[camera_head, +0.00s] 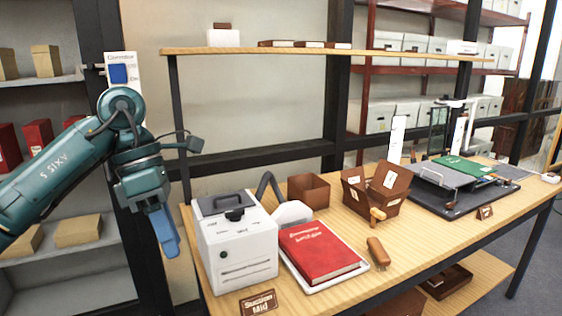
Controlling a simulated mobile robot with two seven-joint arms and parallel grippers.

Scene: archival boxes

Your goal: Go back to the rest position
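My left arm comes in from the left, bent down at the wrist. Its gripper (167,247), with blue fingers, points down beside the left end of the wooden table (345,262), left of the white machine (236,245). I see nothing held in it, but the finger gap does not show clearly. My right gripper is out of view.
A red book (319,251) lies on a white tray right of the machine. Farther right are an empty brown box (308,190), a brown holder (375,192), a brush (378,252) and a black mat (456,196) with a green book (462,166). A shelf (320,52) overhangs the table.

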